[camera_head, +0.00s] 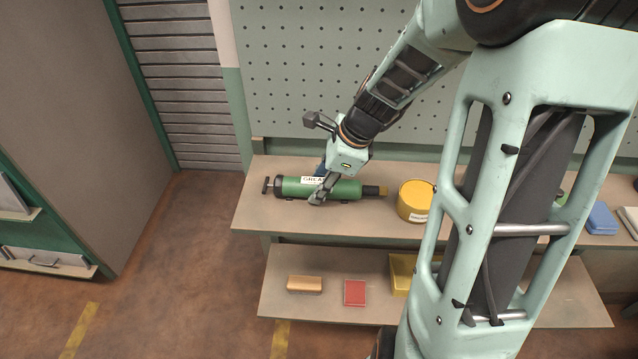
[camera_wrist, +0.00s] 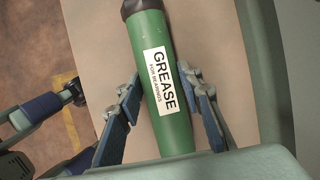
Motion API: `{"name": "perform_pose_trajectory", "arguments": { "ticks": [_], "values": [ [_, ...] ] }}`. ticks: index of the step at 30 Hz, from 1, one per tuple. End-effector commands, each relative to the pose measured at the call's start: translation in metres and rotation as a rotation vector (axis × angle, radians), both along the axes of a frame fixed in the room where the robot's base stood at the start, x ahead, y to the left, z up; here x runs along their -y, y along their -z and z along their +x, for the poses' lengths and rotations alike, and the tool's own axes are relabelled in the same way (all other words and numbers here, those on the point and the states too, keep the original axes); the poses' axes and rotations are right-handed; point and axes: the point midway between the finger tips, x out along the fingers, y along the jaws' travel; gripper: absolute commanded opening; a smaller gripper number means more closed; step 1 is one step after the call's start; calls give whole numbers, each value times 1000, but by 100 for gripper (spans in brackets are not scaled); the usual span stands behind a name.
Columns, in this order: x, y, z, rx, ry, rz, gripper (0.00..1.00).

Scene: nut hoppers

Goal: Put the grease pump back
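The grease pump (camera_head: 345,189) is a green cylinder with black ends and a white GREASE label. It lies on its side on the upper shelf (camera_head: 285,219), below the pegboard. In the wrist view the pump (camera_wrist: 157,45) runs lengthwise between the fingers, its lower end cut off by my gripper's body. My gripper (camera_head: 322,187) is over the pump near its label. In the wrist view my gripper (camera_wrist: 160,92) has one blue-grey fingertip on each side of the pump, very near its surface. Whether both press on it I cannot tell.
A yellow round tin (camera_head: 416,201) stands right of the pump on the same shelf. The lower shelf holds a tan block (camera_head: 304,284), a red box (camera_head: 355,292) and a yellow box (camera_head: 402,273). Pegboard (camera_head: 300,70) rises behind. Blue items (camera_head: 601,219) lie far right.

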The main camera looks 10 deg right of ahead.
Motion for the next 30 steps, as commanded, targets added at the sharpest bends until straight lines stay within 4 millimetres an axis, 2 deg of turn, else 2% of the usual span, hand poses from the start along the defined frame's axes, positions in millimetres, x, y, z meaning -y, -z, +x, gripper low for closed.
{"name": "perform_pose_trajectory", "arguments": {
  "ticks": [1,4,11,16,30],
  "values": [
    [0,0,0,-1,0,0,41],
    [0,0,0,-1,0,0,49],
    [0,0,0,-1,0,0,49],
    [2,-10,-1,3,0,-2,49],
    [31,-95,-25,3,2,-2,49]
  ]
}}
